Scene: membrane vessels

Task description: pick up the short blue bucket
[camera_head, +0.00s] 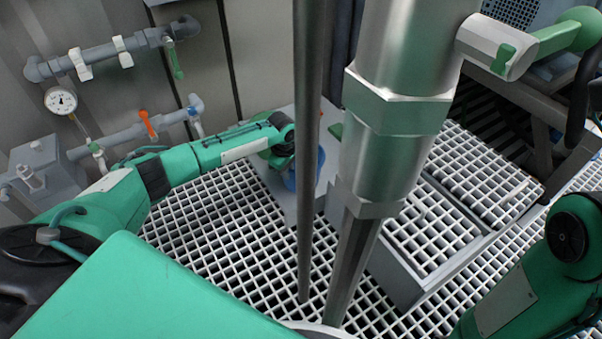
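The blue bucket (290,181) stands near the middle of the view, on or beside a light grey slab. A dark vertical pole crosses in front of it, and my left arm's end covers part of it. Only blue strips of its side show. My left arm reaches in from the left, and its gripper (280,158) is at the bucket's upper left side. The fingers are dark and small here, so I cannot tell whether they are open, shut or touching the bucket. My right arm shows at the lower right; its gripper is out of view.
The dark pole (309,110) and a thick metal column (388,150) stand in the foreground. A raised grating step (440,225) lies to the right. Pipes with valves and a gauge (61,100) line the left wall. White floor grating (230,235) is clear below my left arm.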

